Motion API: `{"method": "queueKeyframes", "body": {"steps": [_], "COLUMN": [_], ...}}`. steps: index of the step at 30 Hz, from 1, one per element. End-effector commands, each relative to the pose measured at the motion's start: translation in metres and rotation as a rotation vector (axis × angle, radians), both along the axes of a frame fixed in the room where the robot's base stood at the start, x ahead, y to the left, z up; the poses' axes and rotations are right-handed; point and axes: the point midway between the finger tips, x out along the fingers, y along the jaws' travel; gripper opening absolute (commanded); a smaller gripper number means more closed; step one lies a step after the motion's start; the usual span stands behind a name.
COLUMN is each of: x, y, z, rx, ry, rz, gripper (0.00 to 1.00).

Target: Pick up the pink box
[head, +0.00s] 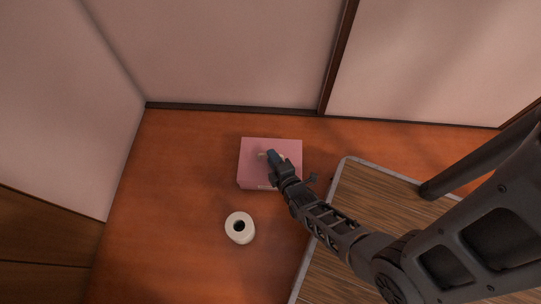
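The pink box (257,175) lies on the orange-brown wooden floor, close to the wall, in the head view. My arm reaches in from the lower right. My gripper (265,156) is over the top of the box, and the wrist hides part of the box's right side. The fingertips are small and partly hidden, so I cannot tell whether they touch the box or how far apart they are.
A white roll (240,228) with a dark hole stands on the floor just below the box. A wood-topped table with a grey rim (323,223) is to the right under my arm. Pale wall panels (230,55) close off the back and left. Floor left of the box is clear.

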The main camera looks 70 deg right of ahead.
Motion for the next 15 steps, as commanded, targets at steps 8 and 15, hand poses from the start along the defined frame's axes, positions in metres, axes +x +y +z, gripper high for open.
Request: {"method": "queueKeyframes", "body": {"steps": [8, 15], "x": [0.019, 0.018], "y": [-0.017, -0.017], "z": [-0.010, -0.009], "rx": [0.001, 0.001], "ry": [-0.001, -0.001], "rz": [0.000, 0.000], "gripper": [0.25, 0.15]}}
